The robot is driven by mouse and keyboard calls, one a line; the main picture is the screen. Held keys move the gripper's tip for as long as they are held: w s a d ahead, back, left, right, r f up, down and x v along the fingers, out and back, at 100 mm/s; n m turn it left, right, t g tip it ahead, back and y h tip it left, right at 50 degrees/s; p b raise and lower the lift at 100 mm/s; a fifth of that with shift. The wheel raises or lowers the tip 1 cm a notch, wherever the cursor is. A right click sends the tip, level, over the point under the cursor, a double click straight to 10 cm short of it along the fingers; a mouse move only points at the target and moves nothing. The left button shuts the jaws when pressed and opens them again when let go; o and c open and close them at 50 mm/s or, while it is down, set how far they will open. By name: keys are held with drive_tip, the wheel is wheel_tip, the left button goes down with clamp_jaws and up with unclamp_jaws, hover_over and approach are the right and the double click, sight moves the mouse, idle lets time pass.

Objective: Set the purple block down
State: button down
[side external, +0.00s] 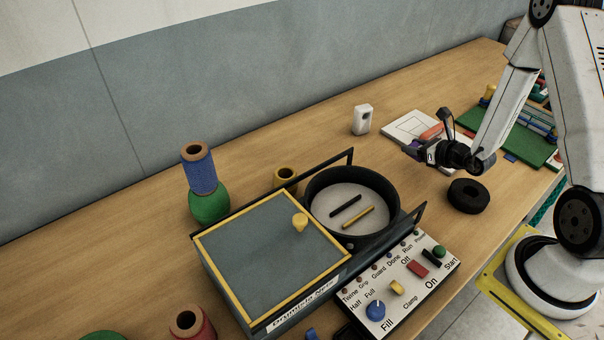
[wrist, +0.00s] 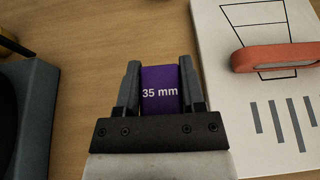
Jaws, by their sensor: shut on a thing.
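The purple block (wrist: 160,90) is marked "35 mm" and sits between the two fingers of my gripper (wrist: 160,85) in the wrist view. My gripper is shut on it. In the side external view my gripper (side external: 411,149) is at the right of the table, near the white printed sheet, and a bit of the purple block (side external: 411,146) shows at its tip. The fingers hide much of the block there. Bare wood shows beyond the block in the wrist view. I cannot tell whether the block touches the table.
A white printed sheet (side external: 402,128) with an orange-red piece (wrist: 277,57) lies right of my gripper in the wrist view. A black ring (side external: 468,196), a round black pan (side external: 326,206), a control panel (side external: 385,298) and a white device (side external: 362,119) stand around. Bare wood lies left of the sheet.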

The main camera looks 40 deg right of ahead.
sight(409, 165)
drive_tip(key=shift+f, duration=0.25)
drive_tip(key=shift+f, duration=1.75)
drive_tip(key=shift+f, duration=0.1)
drive_tip(key=shift+c, duration=1)
unclamp_jaws()
drive_tip(key=v, duration=1.2)
drive_tip(key=shift+r, duration=0.2)
drive_tip(key=shift+o, duration=1)
